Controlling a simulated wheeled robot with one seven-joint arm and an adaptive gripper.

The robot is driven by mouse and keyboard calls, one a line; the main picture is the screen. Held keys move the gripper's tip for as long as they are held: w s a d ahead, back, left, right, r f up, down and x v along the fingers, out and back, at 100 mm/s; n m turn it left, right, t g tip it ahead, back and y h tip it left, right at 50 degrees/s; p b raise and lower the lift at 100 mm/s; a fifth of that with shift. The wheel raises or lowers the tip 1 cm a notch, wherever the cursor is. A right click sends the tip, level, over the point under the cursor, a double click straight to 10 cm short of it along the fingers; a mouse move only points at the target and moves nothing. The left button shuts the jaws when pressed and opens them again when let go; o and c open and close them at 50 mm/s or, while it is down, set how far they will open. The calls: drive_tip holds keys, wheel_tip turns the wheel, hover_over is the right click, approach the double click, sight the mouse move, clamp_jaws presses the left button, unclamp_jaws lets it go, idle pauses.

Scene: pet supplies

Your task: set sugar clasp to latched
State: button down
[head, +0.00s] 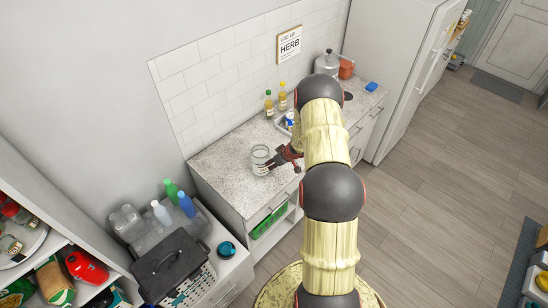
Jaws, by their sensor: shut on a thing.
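A clear glass jar (260,157), which looks like the sugar jar, stands upright on the speckled countertop (225,160) near its front edge. My gripper (271,163) reaches in from the right and is at the jar's right side. Its dark red and black fingers are shut on a small part there, which appears to be the sugar clasp. The clasp is too small and too covered by the fingers to tell its position. My arm hides part of the counter to the right.
Two yellow bottles (269,104) and a tray (281,123) with a small blue-labelled item stand behind. A kettle (327,63) and blue sponge (371,87) are farther back. Open floor lies right.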

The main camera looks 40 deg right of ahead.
drive_tip(key=shift+w+r+g+p, duration=0.15)
drive_tip(key=shift+g+p, duration=0.35)
drive_tip(key=shift+p, duration=1.2)
drive_tip(key=c, duration=1.6)
unclamp_jaws()
drive_tip(key=shift+o, duration=0.2)
drive_tip(key=v, duration=1.2)
